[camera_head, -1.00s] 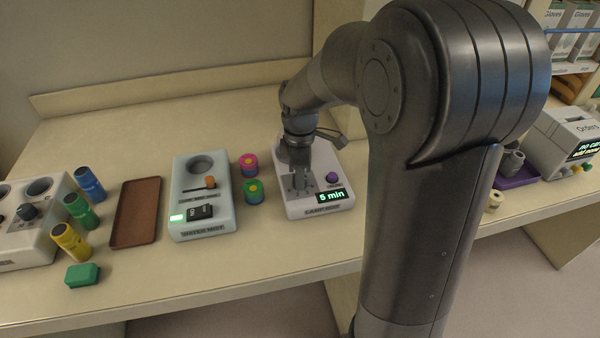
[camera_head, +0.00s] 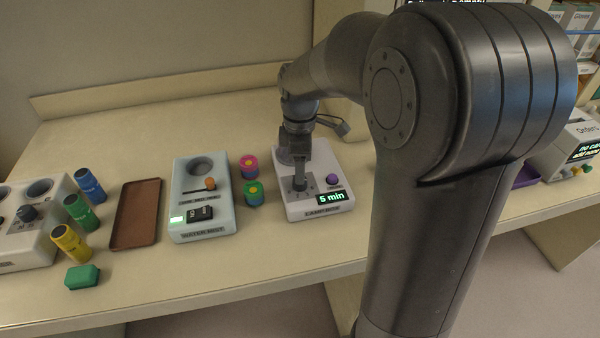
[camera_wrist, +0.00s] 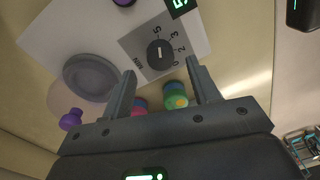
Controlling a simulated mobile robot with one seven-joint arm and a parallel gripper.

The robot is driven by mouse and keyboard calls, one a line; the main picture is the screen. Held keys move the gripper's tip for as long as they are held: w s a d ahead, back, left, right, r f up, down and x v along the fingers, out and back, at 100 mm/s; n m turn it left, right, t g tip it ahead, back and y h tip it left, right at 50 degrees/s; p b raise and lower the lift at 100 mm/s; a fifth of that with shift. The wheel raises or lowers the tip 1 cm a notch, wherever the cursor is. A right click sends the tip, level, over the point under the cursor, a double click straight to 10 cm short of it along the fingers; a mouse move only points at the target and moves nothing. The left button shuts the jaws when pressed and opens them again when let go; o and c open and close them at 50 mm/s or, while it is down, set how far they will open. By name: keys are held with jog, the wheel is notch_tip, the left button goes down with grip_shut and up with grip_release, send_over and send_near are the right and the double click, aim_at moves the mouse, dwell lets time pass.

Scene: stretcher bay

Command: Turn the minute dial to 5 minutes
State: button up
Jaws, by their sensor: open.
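The lamp unit (camera_head: 320,160) is a white box with a lit display (camera_head: 331,197) reading "5 min". In the head view my gripper (camera_head: 300,182) is over the unit's front left and mostly hides the dial. I cannot tell how high the fingertips are.
A purple knob (camera_head: 333,179) is right of the dial. Further left are the water unit (camera_head: 222,221), a brown tray (camera_head: 136,232) and coloured bottles (camera_head: 90,185). Bare counter lies in front.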

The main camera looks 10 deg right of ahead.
notch_tip(320, 180, up, 7)
jog(key=shift+w, duration=0.15)
dwell(0.4)
jog(key=s+d+r+m+t, duration=0.1)
jog(key=s+m+t, duration=0.5)
jog(key=s+m, duration=0.9)
jog(key=s+r, duration=0.1)
jog(key=s, duration=0.4)
jog(key=shift+d+r, duration=0.2)
jog(key=shift+c, duration=0.3)
dwell(1.8)
